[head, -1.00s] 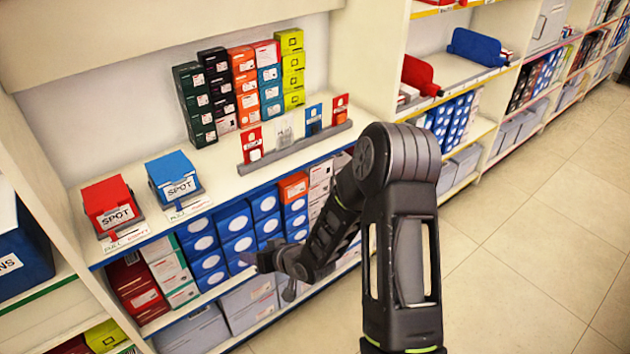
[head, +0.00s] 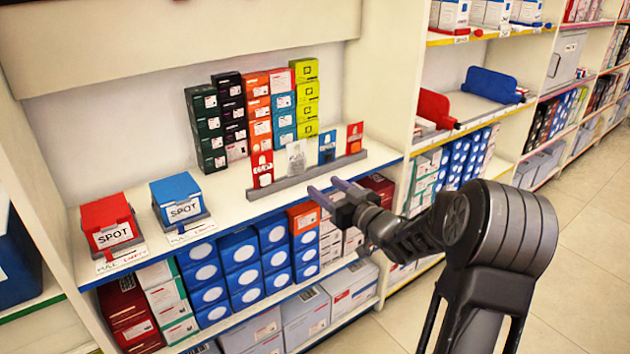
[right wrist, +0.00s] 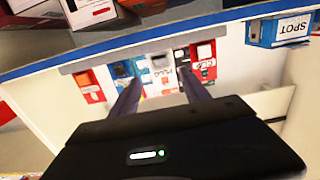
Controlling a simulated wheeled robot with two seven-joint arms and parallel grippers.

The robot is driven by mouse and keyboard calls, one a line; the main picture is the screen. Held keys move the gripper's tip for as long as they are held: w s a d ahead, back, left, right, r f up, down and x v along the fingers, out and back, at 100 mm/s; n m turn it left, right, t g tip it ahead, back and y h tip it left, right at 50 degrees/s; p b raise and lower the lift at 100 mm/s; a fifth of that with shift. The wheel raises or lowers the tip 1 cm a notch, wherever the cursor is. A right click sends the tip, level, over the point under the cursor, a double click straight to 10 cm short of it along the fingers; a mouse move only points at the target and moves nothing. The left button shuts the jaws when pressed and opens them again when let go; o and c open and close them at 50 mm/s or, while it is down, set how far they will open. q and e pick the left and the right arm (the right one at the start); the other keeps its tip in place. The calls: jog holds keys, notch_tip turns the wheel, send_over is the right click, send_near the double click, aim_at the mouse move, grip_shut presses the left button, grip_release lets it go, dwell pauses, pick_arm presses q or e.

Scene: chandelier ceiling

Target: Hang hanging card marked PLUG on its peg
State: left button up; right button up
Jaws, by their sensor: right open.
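The white card (head: 296,160) stands second from the left in a grey rack (head: 310,174) on the shelf, between a red card (head: 262,169) and a blue card (head: 327,148). In the right wrist view this white card (right wrist: 162,72) seems to read PLUG, upside down. My right gripper (head: 325,192) is open and empty, in front of and below the rack. In the right wrist view its fingertips (right wrist: 160,86) point toward the white card, one on each side in the picture, apparently short of it. I cannot make out a peg for the card. My left gripper is out of view.
Another red card (head: 355,138) stands at the rack's right end. Stacks of small boxes (head: 262,110) stand behind. Red and blue SPOT boxes (head: 180,205) stand to the left. A shelf divider (head: 385,80) rises to the right.

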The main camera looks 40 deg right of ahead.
aim_at(301, 168)
jog(key=shift+w+d+f, duration=0.1)
jog(key=shift+w, duration=2.85)
jog(key=shift+w+f, duration=0.1)
jog(key=shift+w, duration=2.85)
jog(key=shift+r, duration=0.1)
jog(key=c, duration=0.5)
jog(key=shift+r, duration=0.15)
jog(key=shift+r+p, duration=1.3)
jog(key=shift+r, duration=0.75)
jog(key=shift+s+r+p, duration=0.1)
jog(key=shift+s+r, duration=0.2)
jog(key=shift+s, duration=1.35)
jog(key=shift+s+r+p, duration=0.1)
jog(key=shift+s+r, duration=0.15)
jog(key=shift+s, duration=1.45)
jog(key=shift+s+r+p, duration=0.1)
jog(key=shift+s+r, duration=0.2)
jog(key=shift+s, duration=1.35)
